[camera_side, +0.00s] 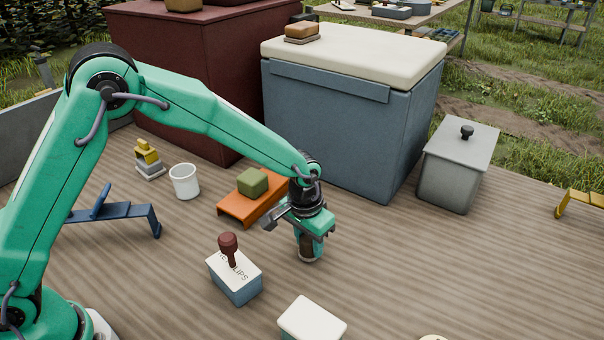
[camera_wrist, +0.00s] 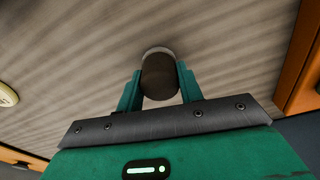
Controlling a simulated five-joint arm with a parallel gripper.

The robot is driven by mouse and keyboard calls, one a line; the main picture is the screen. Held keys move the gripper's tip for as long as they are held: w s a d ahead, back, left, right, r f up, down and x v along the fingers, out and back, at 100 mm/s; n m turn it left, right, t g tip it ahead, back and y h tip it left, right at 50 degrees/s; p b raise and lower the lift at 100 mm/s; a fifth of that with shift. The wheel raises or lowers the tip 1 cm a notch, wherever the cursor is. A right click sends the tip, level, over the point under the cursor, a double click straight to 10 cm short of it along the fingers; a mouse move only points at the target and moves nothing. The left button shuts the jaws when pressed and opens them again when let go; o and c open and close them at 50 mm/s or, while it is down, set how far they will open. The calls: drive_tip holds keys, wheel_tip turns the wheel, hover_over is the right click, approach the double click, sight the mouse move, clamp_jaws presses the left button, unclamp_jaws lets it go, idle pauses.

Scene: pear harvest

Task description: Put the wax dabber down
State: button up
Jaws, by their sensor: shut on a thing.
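The wax dabber (camera_side: 309,248) is a dark brown cylinder with a pale lower end. My gripper (camera_side: 308,234) is shut on it and holds it upright, low over the wooden deck. Its pale end is at or just above the boards; I cannot tell if it touches. In the wrist view the dabber (camera_wrist: 160,78) sits between the two green fingers of my gripper (camera_wrist: 160,88), with its pale rim showing at the far side. The fingers hide part of its upper body in the side view.
An orange stand (camera_side: 234,208) with a green block (camera_side: 252,182) is close at left. A box with a brown-knobbed stamp (camera_side: 229,248) and a white-topped box (camera_side: 312,320) stand in front. A blue cooler (camera_side: 330,125) is behind. Bare deck (camera_side: 430,260) lies to the right.

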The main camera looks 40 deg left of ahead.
sight(306, 240)
drive_tip(key=shift+f, duration=0.25)
drive_tip(key=o, duration=1)
drive_tip(key=shift+o, duration=0.2)
wheel_tip(306, 240, up, 12)
drive_tip(key=s, duration=0.1)
drive_tip(key=shift+r, duration=0.15)
drive_tip(key=shift+a, duration=0.15)
